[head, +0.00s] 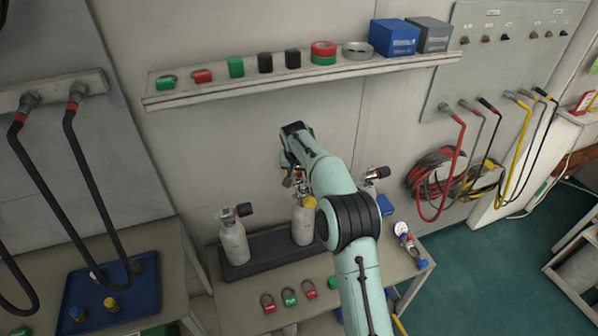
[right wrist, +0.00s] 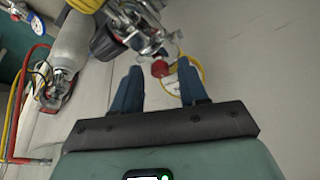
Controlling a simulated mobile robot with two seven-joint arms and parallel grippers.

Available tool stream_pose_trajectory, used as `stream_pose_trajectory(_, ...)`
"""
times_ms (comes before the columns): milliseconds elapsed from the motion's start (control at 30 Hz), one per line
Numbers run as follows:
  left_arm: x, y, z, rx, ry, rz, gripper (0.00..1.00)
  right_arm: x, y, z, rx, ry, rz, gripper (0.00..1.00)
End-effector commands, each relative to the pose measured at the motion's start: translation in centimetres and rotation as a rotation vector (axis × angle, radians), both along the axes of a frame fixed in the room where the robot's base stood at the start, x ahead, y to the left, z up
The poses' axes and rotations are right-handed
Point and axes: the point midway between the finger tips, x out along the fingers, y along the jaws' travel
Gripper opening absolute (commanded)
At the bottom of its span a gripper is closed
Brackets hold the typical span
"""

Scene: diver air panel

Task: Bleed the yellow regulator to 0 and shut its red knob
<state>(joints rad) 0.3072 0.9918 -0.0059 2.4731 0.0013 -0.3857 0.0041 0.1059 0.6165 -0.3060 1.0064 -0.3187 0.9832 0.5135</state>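The yellow regulator (head: 308,203) sits on the middle grey cylinder (head: 303,226), partly covered by my right arm. In the right wrist view, its metal fittings (right wrist: 143,28) are at the top centre. The red knob (right wrist: 160,69) shows between my fingertips, with a yellow-rimmed round part (right wrist: 197,72), probably its gauge, behind the right finger. I cannot read a pressure there. My right gripper (right wrist: 160,80) is open, blue fingers apart on either side of the knob; contact is not clear. The head view hides the fingers. My left gripper is not in view.
Another cylinder (head: 234,243) stands left in the dark rack (head: 262,252). A valve with a dark knob (head: 380,172) shows right of my arm. A shelf (head: 300,77) crosses the wall above.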

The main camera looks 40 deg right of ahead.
Motion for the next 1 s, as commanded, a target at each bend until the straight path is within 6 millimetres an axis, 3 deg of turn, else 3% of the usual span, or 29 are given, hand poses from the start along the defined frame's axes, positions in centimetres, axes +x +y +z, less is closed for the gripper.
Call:
stream_pose_trajectory(33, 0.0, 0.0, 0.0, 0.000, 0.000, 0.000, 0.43, 0.0, 0.0, 0.0, 0.000, 0.000, 0.000, 0.25)
stream_pose_trajectory(100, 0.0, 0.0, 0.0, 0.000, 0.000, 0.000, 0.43, 0.0, 0.0, 0.0, 0.000, 0.000, 0.000, 0.02)
stream_pose_trajectory(133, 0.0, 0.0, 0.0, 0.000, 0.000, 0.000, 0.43, 0.0, 0.0, 0.0, 0.000, 0.000, 0.000, 0.00)
stream_pose_trajectory(567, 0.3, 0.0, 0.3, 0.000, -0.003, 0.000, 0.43, 0.0, -0.1, 0.1, 0.002, 0.000, 0.067, 0.00)
stream_pose_trajectory(1000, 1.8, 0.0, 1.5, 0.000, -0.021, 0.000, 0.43, -0.2, -0.5, 0.2, 0.001, -0.003, 0.418, 0.00)
